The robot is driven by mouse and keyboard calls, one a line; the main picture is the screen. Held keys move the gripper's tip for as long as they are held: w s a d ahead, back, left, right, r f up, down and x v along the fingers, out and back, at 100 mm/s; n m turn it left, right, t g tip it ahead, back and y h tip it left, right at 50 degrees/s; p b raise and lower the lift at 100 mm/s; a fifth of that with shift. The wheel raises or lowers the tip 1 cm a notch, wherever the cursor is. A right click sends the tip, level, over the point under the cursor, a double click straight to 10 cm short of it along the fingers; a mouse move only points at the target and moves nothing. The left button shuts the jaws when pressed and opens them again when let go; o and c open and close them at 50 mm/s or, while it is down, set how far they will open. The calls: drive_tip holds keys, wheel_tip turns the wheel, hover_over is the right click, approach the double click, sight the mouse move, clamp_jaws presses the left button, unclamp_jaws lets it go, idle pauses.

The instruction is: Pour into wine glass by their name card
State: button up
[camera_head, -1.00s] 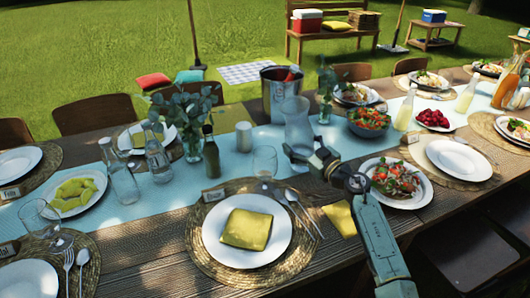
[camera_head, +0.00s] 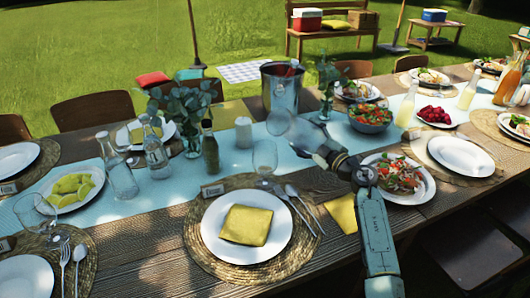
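My gripper (camera_head: 312,151) is at the middle of the table, apparently shut on a clear glass pitcher (camera_head: 300,132). The pitcher is tilted, its round end (camera_head: 280,122) to the upper left; I cannot make out liquid in it. A stemmed wine glass (camera_head: 265,157) stands upright behind the front middle plate, below and left of the pitcher. A small name card (camera_head: 212,191) stands left of that glass; its writing is too small to read. Another wine glass (camera_head: 37,214) is at the left setting, near a second card (camera_head: 7,244). The finger contact is hard to see.
A metal ice bucket (camera_head: 282,92) stands behind the pitcher. A dark bottle (camera_head: 210,148), clear bottles (camera_head: 157,153) and a leafy vase (camera_head: 191,138) stand to the left. A plate with a yellow napkin (camera_head: 247,247) is in front; a salad plate (camera_head: 424,193) lies right of my gripper.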

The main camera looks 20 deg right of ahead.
drive_tip(key=shift+d+f+n+b, duration=0.15)
drive_tip(key=shift+n+b, duration=0.25)
drive_tip(key=shift+b, duration=0.35)
drive_tip(key=r+n+b, duration=0.1)
drive_tip(key=b, duration=0.1)
drive_tip(key=r+n+b, duration=0.1)
drive_tip(key=r+b, duration=0.1)
drive_tip(key=d+r+n+b, duration=0.1)
drive_tip(key=r+b, duration=0.1)
drive_tip(key=shift+w+n+y, duration=0.2)
drive_tip(key=shift+n+y, duration=0.2)
drive_tip(key=shift+a+r+n, duration=0.2)
drive_tip(key=shift+r+n, duration=0.1)
drive_tip(key=shift+r, duration=0.15)
drive_tip(key=shift+s+a+r+n, duration=0.1)
drive_tip(key=shift+a+r+n, duration=0.1)
drive_tip(key=shift+n, duration=0.1)
drive_tip(key=shift+r+n, duration=0.1)
drive_tip(key=shift+n, duration=0.2)
drive_tip(key=shift+s+a+r+n, duration=0.1)
drive_tip(key=shift+a+r+n, duration=0.05)
drive_tip(key=shift+r+n, duration=0.45)
drive_tip(key=shift+a+r+n, duration=0.15)
drive_tip(key=shift+r+n, duration=0.25)
drive_tip(key=shift+r, duration=0.3)
